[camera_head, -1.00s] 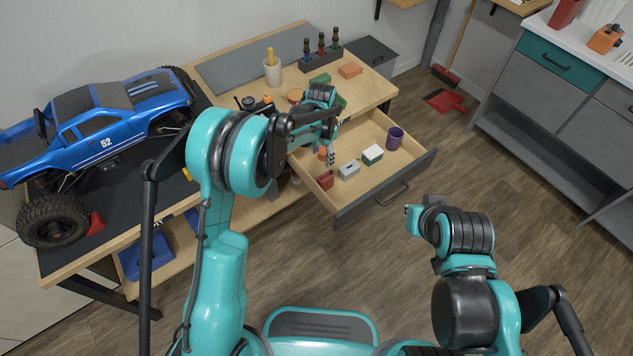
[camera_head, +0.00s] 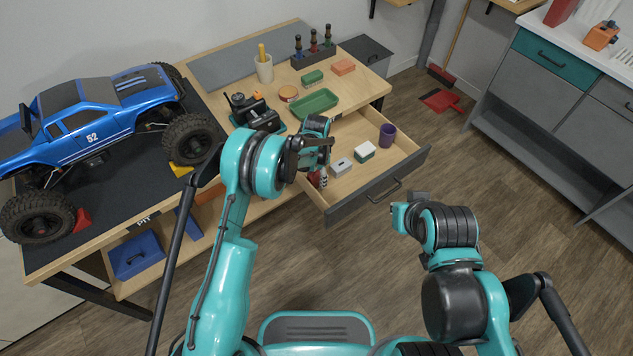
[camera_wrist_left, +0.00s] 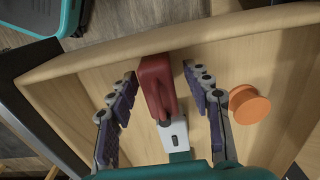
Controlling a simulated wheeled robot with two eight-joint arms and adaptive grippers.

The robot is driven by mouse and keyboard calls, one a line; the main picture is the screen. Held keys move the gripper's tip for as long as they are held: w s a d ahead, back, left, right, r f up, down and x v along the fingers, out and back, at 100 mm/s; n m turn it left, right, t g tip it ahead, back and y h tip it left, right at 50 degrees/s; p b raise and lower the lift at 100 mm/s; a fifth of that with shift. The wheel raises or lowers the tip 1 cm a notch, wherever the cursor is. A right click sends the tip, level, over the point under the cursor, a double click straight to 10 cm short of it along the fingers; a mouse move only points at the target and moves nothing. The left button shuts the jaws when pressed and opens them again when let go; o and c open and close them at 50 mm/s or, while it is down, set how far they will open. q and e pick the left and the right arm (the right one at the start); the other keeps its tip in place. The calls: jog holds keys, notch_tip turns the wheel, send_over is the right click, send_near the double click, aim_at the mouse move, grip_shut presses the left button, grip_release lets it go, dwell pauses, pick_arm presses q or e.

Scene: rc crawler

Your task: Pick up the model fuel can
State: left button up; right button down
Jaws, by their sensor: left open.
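The red model fuel can (camera_wrist_left: 157,82) stands in the open drawer (camera_head: 408,165), close to a drawer wall. In the left wrist view it sits between the two fingers of my left gripper (camera_wrist_left: 160,76), with a visible gap on each side. In the head view my left gripper (camera_head: 322,177) reaches down into the drawer's near left part, and only a bit of the red can (camera_head: 313,179) shows beside it. The left gripper is open. My right arm is raised at the lower right, and its gripper (camera_head: 408,212) is too unclear to judge.
A white-grey box (camera_head: 341,167), a green-and-white box (camera_head: 364,151) and a purple cup (camera_head: 387,134) share the drawer. An orange round piece (camera_wrist_left: 249,105) lies beside the fingers. The blue truck (camera_head: 88,125) and a green tray (camera_head: 315,104) are on the bench.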

pick_arm(q)
grip_shut()
jog(key=shift+r, duration=0.1)
